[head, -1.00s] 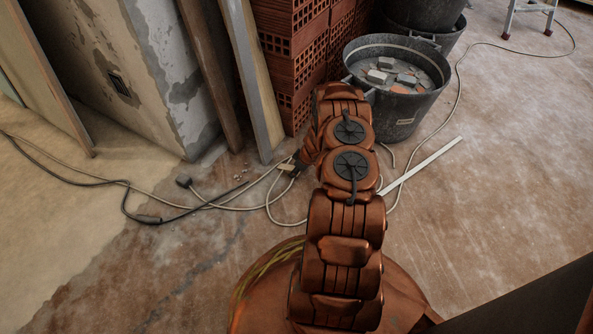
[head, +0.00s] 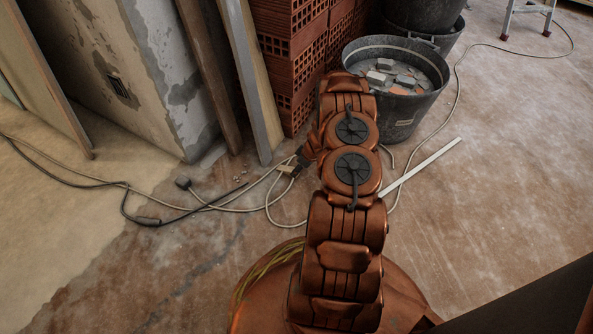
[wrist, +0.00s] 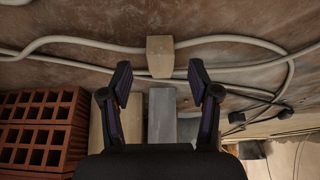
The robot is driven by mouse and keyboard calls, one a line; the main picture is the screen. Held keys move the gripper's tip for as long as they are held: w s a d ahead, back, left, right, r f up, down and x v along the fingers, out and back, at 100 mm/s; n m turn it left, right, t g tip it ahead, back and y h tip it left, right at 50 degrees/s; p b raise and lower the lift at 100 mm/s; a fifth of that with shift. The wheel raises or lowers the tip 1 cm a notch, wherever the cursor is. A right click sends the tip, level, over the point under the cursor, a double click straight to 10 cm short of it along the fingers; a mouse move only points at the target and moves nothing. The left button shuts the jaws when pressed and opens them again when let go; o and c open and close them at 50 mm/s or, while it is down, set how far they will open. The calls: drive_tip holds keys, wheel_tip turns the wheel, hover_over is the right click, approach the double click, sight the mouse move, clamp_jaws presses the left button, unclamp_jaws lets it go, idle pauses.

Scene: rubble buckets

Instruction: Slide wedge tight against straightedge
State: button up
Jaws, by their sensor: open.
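The wedge (wrist: 160,57) is a small pale wooden block on the floor. In the wrist view it lies just ahead of my gripper (wrist: 159,74), centred between the open fingers, which hold nothing. The grey straightedge (wrist: 162,116) leans upright, and its foot shows between the fingers, in line with the wedge. A narrow gap shows between wedge and foot. In the head view the wedge (head: 288,169) is small, to the right of the straightedge (head: 252,90); my arm hides most of my gripper there.
Cables (head: 215,204) run across the floor around the wedge. A hollow brick stack (head: 293,60) stands behind, with a rubble bucket (head: 405,115) to its right. A brown board (head: 212,75) leans left of the straightedge.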

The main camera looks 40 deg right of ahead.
drive_tip(key=v, duration=0.8)
